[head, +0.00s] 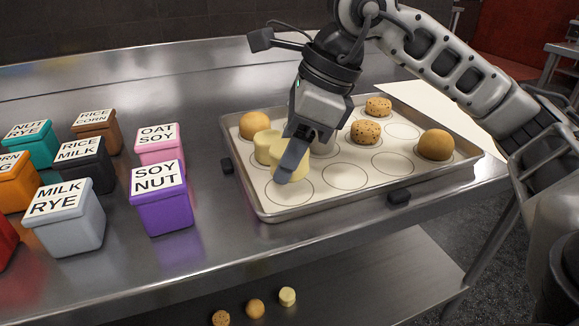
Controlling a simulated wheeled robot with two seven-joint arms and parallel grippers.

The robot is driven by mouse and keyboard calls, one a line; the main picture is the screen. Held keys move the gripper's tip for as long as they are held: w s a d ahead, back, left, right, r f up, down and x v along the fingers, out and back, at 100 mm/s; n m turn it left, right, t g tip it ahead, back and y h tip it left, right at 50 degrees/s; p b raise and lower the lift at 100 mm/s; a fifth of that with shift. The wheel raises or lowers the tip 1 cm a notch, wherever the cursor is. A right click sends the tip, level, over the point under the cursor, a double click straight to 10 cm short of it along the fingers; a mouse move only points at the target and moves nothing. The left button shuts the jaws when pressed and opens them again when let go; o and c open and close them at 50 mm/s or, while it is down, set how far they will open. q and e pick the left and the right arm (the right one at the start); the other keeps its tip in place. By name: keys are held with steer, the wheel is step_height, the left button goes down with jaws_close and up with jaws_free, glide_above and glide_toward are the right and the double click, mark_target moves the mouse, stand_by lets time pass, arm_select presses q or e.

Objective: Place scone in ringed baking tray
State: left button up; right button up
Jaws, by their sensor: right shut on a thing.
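The ringed baking tray (262,203) lies on the metal table, its pale mat marked with several circles. My right gripper (296,160) is over the tray's left part, pointing down, and is shut on a pale yellow, cylinder-shaped scone (276,171). The finger hides part of this scone, and I cannot tell whether it touches the mat. A similar pale yellow scone (264,146) stands just behind and left of it. My left gripper is not in view.
Round golden buns (436,145) sit at the tray's right and back left. Speckled pieces (366,132) stand in the back middle. Several front circles are empty. Lidded, labelled boxes (162,205) crowd the table left of the tray. Small baked pieces (255,308) lie below the table.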

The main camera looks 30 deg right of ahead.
step_height(320, 180, down, 2)
steer(key=shift+s+d+f, duration=0.1)
steer(key=shift+f, duration=0.15)
arm_select(q)
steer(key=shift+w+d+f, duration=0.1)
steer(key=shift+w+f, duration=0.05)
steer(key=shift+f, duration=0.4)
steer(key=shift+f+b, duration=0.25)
steer(key=shift+b, duration=0.05)
arm_select(e)
steer(key=shift+f, duration=0.25)
steer(key=o, duration=1)
steer(key=shift+c, duration=0.2)
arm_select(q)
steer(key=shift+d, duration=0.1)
arm_select(e)
steer(key=shift+r, duration=0.1)
